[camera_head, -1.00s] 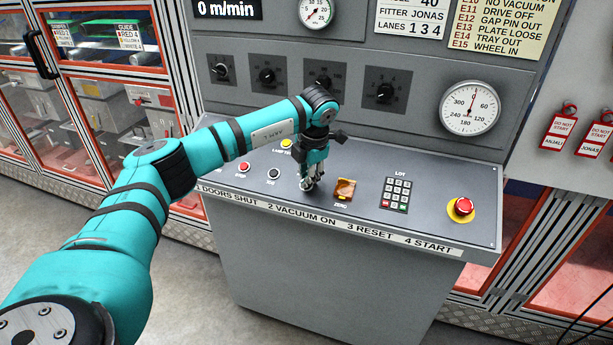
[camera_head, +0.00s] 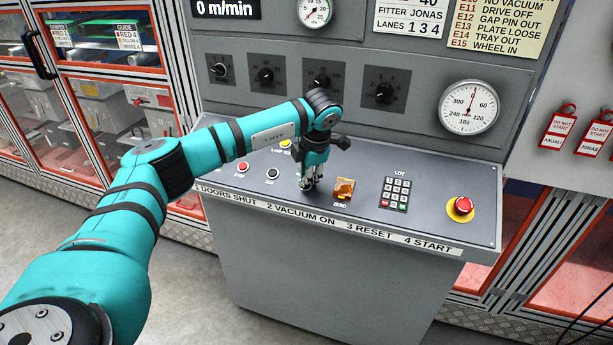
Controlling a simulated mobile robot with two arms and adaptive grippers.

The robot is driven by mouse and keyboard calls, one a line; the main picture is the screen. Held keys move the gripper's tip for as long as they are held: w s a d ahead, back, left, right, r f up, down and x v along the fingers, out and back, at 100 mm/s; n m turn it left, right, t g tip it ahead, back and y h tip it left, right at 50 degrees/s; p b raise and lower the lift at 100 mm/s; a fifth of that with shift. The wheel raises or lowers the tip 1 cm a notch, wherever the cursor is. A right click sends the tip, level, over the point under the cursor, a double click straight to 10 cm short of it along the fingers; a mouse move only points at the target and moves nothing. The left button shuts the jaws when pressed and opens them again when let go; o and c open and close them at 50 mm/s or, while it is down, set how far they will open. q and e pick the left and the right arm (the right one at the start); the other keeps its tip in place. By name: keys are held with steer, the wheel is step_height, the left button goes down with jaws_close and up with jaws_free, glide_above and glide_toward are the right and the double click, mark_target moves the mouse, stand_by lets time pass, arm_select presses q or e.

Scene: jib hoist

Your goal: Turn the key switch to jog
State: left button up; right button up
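My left arm comes in from the left, and its gripper (camera_head: 306,186) points down at the sloped console panel (camera_head: 440,168). The fingertips are at or just above the panel, between the black button and the orange-covered switch. The key switch is not visible; the gripper may be covering it. I cannot tell whether the fingers are shut on anything. My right gripper is not in view.
On the panel are a red button (camera_head: 243,166), a black button (camera_head: 273,173), an orange flip cover (camera_head: 344,189) marked ZERO, a keypad (camera_head: 396,192) and a red emergency stop (camera_head: 463,205). Rotary knobs (camera_head: 383,94) and a dial gauge (camera_head: 469,107) stand behind.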

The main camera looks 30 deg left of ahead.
arm_select(q)
steer(key=o, duration=0.4)
steer(key=shift+c, duration=0.2)
steer(key=v, duration=1.2)
